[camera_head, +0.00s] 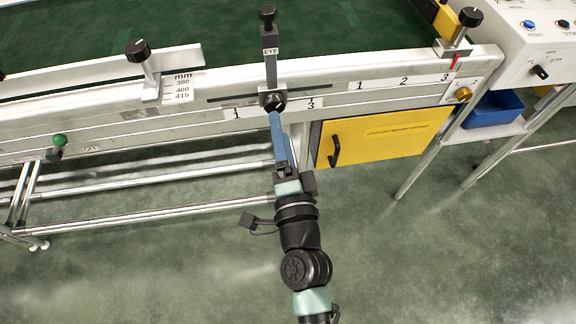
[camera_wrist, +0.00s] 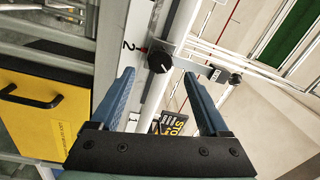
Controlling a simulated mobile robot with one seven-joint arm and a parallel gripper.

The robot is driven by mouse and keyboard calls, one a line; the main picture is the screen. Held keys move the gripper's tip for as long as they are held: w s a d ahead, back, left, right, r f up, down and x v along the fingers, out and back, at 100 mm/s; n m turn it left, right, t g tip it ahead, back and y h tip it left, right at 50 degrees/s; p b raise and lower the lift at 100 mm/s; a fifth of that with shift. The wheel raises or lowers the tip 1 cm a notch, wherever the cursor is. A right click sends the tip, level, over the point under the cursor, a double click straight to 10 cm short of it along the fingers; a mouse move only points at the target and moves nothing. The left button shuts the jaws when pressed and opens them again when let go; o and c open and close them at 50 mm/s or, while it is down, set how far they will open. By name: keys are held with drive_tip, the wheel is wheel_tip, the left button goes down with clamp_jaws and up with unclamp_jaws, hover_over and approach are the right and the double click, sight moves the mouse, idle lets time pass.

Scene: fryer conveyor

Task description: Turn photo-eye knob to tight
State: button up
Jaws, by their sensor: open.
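The photo-eye knob (camera_head: 272,101) is a round black knob on the conveyor's side rail, at the foot of a dark post marked EYE (camera_head: 270,51). In the wrist view the knob (camera_wrist: 160,62) has a pale pointer mark, and the EYE post (camera_wrist: 216,74) runs off to the right. My gripper (camera_head: 274,115) reaches up to the knob from below, its blue fingers partly covering the area just under it. In the wrist view my gripper (camera_wrist: 159,73) is open, one fingertip on each side of the knob. I cannot tell whether they touch it. Nothing is held.
A yellow door (camera_head: 375,138) with a black handle is right of my arm. Another black knob on a clamp (camera_head: 138,50) stands left, and one (camera_head: 471,17) at right. A control box (camera_head: 530,50) and blue bin (camera_head: 493,109) are far right. The floor in front is clear.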

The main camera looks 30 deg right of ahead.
drive_tip(key=b+v, duration=0.1)
drive_tip(key=v, duration=0.6)
drive_tip(key=shift+s, duration=0.3)
